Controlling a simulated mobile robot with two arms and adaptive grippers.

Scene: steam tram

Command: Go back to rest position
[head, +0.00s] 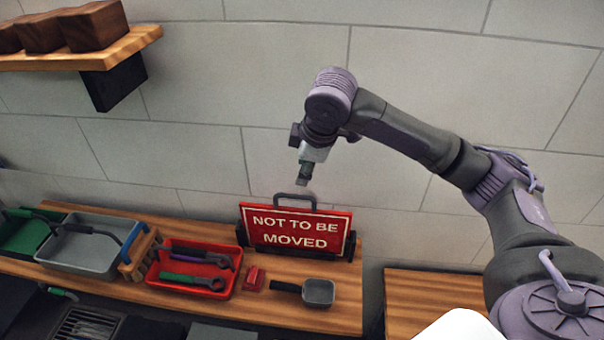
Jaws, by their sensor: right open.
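My right arm comes in from the right, and its gripper (303,178) hangs in the air just above the handle of a red sign (296,229). The gripper points down and is open, with nothing between its fingers. The sign reads "NOT TO BE MOVED" and stands upright on a wooden bench, leaning near the wall. Its dark handle shows just below the gripper, apart from it as far as I can see. My left gripper is not in view.
On the wooden bench (345,285) are a red tray (236,288) with wrenches, a grey tray (75,262), a green tray (22,236), a small red block (254,278) and a grey scoop (318,291). A shelf (90,58) with dark wooden blocks juts out upper left.

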